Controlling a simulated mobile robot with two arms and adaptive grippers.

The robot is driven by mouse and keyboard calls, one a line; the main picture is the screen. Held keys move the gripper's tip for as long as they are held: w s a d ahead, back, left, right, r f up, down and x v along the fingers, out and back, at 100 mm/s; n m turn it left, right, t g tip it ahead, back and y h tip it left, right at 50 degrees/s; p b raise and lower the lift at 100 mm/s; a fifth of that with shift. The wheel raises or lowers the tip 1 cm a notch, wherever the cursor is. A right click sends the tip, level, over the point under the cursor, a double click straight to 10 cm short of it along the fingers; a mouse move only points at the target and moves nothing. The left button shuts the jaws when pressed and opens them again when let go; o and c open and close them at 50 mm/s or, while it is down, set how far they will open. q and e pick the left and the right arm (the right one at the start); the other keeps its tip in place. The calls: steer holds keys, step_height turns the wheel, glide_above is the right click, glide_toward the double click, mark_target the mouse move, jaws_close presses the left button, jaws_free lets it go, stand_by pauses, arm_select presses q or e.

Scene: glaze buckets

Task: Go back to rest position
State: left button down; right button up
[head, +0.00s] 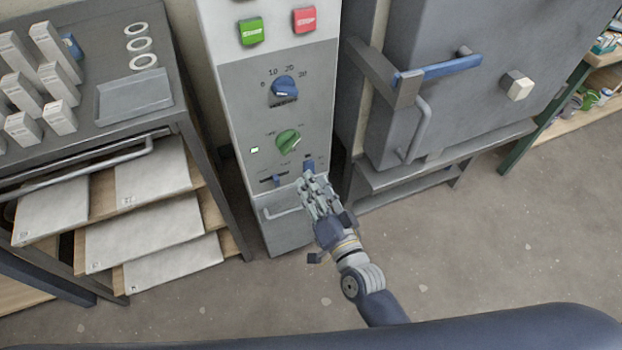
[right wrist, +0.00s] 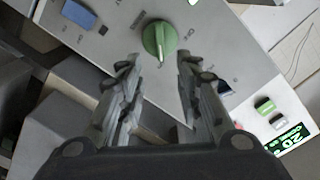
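My right gripper (head: 313,186) is in front of the lower part of the grey control panel (head: 237,107), below its green knob (head: 288,141). In the right wrist view the gripper (right wrist: 158,62) has its fingers spread, with nothing between them. The green knob (right wrist: 159,40) shows just beyond the fingertips, and I see no contact with it. My left gripper is not in view.
The panel has a blue knob (head: 285,88), a green button (head: 250,31) and a red button (head: 304,19). A grey cabinet (head: 440,70) with a blue-handled latch stands right. A shelf rack (head: 187,122) with white boards stands left. Open floor (head: 500,240) lies lower right.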

steer(key=shift+f, duration=0.15)
stand_by(0.3)
steer(key=s+d+f+n+g+h, duration=0.1)
steer(key=s+d+f+n+g, duration=0.3)
steer(key=f, duration=0.6)
steer(key=s+d+f+m+g+h+p, duration=0.15)
steer(key=s+f, duration=0.35)
steer(key=f, duration=0.6)
steer(key=s+d+f+n+g, duration=0.25)
steer(key=s+f, duration=0.25)
steer(key=f, duration=0.5)
steer(key=s+d+f+n+g+h, duration=0.1)
steer(key=s+d+f+g, duration=0.1)
steer(key=s, duration=0.7)
steer(key=s+d+f+n+g+h, duration=0.1)
steer(key=s+d+f+g, duration=0.2)
steer(key=s+d+f, duration=0.2)
steer(key=s+d+f+n+g+h, duration=0.1)
steer(key=s+d+f+g, duration=0.2)
steer(key=s+f, duration=0.4)
steer(key=s+d, duration=0.1)
steer(key=s, duration=0.5)
